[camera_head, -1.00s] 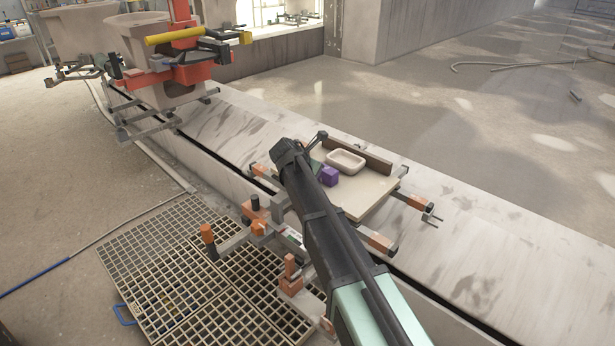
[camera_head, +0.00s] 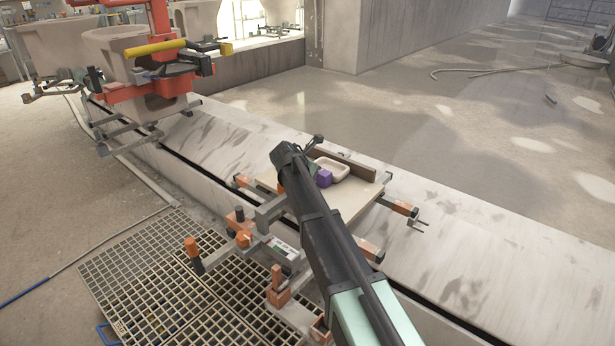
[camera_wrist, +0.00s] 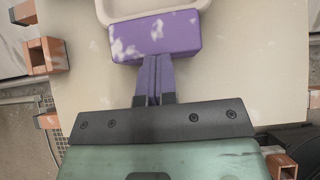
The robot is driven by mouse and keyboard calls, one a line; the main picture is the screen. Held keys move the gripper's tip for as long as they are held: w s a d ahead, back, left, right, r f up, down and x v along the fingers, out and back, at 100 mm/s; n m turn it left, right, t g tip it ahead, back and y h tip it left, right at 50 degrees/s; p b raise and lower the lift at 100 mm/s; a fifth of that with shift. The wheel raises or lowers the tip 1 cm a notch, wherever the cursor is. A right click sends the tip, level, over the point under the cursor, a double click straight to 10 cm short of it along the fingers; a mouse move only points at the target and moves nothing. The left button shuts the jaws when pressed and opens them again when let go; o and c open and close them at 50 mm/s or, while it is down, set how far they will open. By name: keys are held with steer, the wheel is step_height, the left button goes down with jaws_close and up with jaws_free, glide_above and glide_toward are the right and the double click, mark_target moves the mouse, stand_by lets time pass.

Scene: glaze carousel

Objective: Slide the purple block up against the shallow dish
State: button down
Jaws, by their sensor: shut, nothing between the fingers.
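The purple block (camera_head: 324,178) lies on a pale board (camera_head: 350,205), beside the shallow dish (camera_head: 338,166), a cream dish with rounded corners. In the wrist view the block (camera_wrist: 156,36) spans the top middle, and the dish's rim (camera_wrist: 101,12) runs along its far side with no clear gap. My gripper (camera_wrist: 153,57) is shut and empty, its fingertips at the near face of the block, seemingly touching it. In the head view my arm hides the fingers and part of the board. Most of the dish is out of the wrist view.
A dark upright strip (camera_head: 345,167) stands behind the dish along the board's far edge. Orange-tipped clamp arms (camera_head: 400,207) stick out around the board. A floor grating (camera_head: 150,265) lies at the lower left. The board's near part is clear in the wrist view.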

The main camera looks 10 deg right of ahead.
steer(key=shift+d, duration=0.1)
steer(key=p+v, duration=0.7)
steer(key=v, duration=0.3)
steer(key=s+d+f+m+g+y, duration=0.1)
steer(key=s+f+m+g+y, duration=0.25)
steer(key=s+m, duration=1.2)
steer(key=s+d+f+m+g+y, duration=0.3)
steer(key=s+m, duration=0.7)
steer(key=s, duration=1)
step_height(320, 180, up, 28)
steer(key=w+p, duration=0.1)
steer(key=p, duration=2.5)
steer(key=shift+w+f+t, duration=0.15)
steer(key=shift+w+t, duration=0.2)
